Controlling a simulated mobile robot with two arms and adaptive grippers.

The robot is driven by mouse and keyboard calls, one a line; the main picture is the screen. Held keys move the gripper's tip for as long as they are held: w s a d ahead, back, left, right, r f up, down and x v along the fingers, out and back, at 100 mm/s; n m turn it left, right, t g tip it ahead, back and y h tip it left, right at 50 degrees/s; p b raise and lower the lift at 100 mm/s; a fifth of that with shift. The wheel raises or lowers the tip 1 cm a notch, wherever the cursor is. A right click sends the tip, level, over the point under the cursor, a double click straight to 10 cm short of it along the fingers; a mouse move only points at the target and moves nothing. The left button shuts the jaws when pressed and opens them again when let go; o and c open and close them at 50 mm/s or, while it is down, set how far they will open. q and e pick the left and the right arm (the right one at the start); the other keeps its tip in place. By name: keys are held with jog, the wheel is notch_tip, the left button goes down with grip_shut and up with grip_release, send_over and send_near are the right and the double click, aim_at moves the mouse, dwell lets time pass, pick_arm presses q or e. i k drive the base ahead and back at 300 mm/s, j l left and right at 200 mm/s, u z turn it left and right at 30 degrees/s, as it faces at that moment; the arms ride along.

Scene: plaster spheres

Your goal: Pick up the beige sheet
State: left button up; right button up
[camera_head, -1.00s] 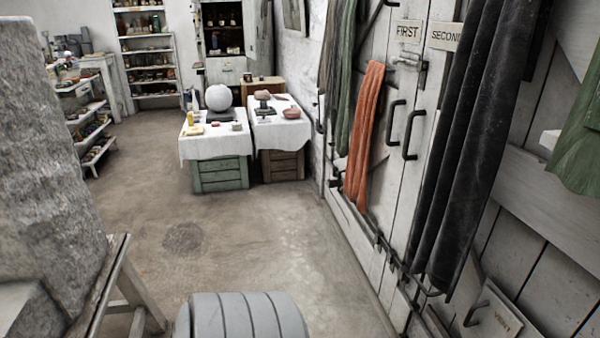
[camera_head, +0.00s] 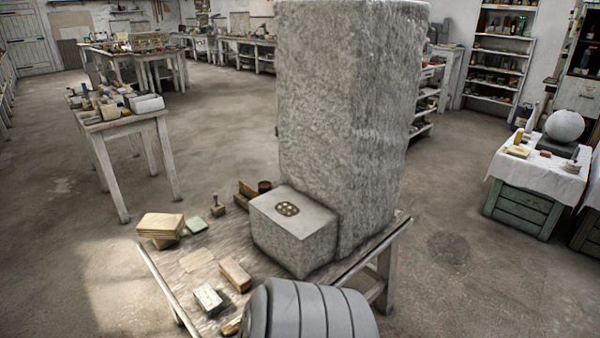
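A flat beige sheet (camera_head: 197,260) seems to lie on the low wooden worktable (camera_head: 225,238), left of the stone block; it is small and blends with the wood. A stack of thin beige pieces (camera_head: 160,225) lies at the table's left corner. Neither of my grippers is in view. A grey ribbed part at the bottom middle appears to be my own and hides part of the table's near edge.
A tall rough stone slab (camera_head: 335,120) and a smaller stone block (camera_head: 292,230) stand on the worktable. Small blocks (camera_head: 235,274) lie near the sheet. A side table (camera_head: 118,124) stands at left. A cloth-covered crate (camera_head: 540,165) is at right. Floor between is clear.

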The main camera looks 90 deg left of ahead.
aim_at(163, 226)
jog(key=u, duration=3.75)
